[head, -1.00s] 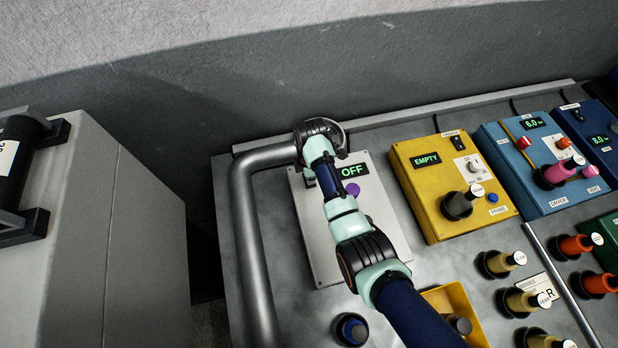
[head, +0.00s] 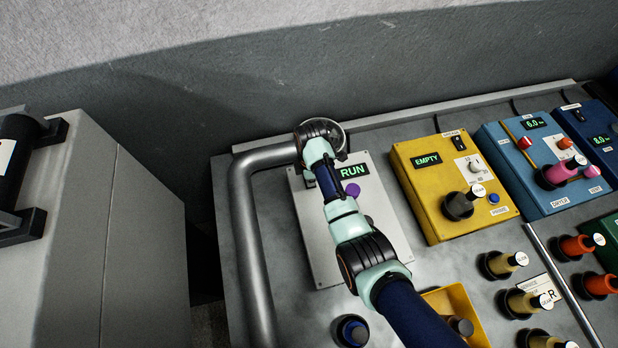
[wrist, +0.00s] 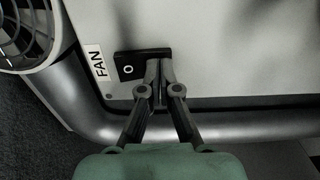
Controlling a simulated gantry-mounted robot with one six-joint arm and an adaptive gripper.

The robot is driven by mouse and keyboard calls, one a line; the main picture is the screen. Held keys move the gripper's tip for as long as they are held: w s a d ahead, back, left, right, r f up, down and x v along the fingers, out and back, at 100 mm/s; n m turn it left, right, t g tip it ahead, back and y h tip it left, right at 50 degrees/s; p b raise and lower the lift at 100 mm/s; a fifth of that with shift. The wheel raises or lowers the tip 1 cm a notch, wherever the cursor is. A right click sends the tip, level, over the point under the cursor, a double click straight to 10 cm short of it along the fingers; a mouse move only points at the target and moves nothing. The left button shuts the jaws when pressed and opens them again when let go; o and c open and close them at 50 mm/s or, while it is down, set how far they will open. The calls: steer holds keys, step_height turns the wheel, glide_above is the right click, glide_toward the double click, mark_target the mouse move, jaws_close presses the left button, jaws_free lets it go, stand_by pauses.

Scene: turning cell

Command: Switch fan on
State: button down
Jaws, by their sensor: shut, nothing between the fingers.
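The fan control box (head: 376,213) is a light grey panel on the bench, and its display (head: 353,171) reads RUN in green. In the wrist view a FAN label (wrist: 98,64) sits beside a black rocker switch (wrist: 130,68) with an O mark showing on one end. My gripper (wrist: 160,65) is shut with nothing between its fingers, its tips at the other end of the switch and covering it. In the head view my arm hides the switch and the fingertips. The round fan (wrist: 24,32) shows at the upper left of the wrist view.
A thick grey pipe (head: 250,235) runs around the box's left and far sides, close to my gripper. A yellow box (head: 425,165) reading EMPTY and a blue box (head: 545,135) stand to the right. A purple knob (head: 353,189) is on the fan box.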

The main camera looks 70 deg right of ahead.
steer(key=shift+r+p, duration=3.55)
steer(key=shift+p, duration=0.1)
steer(key=shift+f, duration=0.1)
